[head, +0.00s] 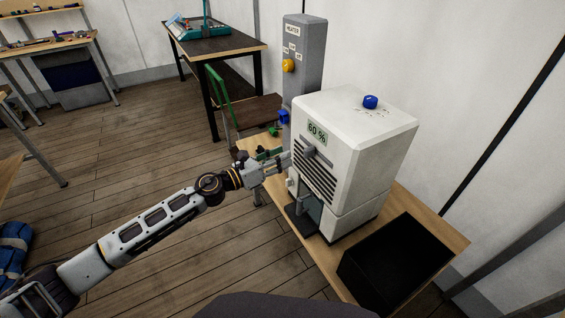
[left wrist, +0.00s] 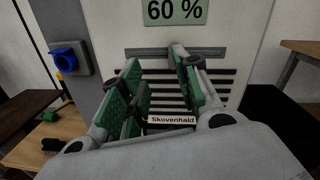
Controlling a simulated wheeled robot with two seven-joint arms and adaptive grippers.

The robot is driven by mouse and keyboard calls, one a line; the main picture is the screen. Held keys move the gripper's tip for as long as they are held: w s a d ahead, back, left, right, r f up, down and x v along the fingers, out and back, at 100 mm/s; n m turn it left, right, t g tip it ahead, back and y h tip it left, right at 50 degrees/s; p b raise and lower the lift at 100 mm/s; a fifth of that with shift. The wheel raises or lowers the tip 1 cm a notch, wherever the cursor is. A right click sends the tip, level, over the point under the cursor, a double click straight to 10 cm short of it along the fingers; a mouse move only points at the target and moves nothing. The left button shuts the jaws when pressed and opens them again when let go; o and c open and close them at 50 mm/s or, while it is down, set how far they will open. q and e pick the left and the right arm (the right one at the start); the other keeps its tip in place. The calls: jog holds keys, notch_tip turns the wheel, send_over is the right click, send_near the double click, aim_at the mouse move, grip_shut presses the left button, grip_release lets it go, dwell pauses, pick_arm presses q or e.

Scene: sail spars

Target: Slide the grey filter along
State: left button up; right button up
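A white machine (head: 350,150) with a "60 %" display stands on a wooden table. Its front has dark slots and a grey bar (left wrist: 145,53) under the display in the left wrist view. A grey tab (head: 309,151) sticks out there in the head view; I take this to be the grey filter. My left gripper (head: 284,157) is in front of the machine, close to the tab. In the left wrist view its green-padded fingers (left wrist: 155,72) are apart, with the right fingertip near the bar. I cannot tell if it touches. My right gripper is not in view.
A black box (head: 395,265) stands at the table's near end. A grey heater column (head: 303,55) with a yellow knob stands behind the machine. A blue knob (head: 370,102) is on the machine's top.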

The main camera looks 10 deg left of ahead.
pick_arm(q)
jog(key=m, duration=0.2)
jog(key=s+d+m+g, duration=0.1)
jog(key=shift+s+f+m+h, duration=0.2)
jog(key=shift+m+h, duration=0.1)
jog(key=shift+m, duration=0.1)
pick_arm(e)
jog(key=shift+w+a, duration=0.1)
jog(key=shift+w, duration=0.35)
pick_arm(q)
jog(key=shift+w+d, duration=0.15)
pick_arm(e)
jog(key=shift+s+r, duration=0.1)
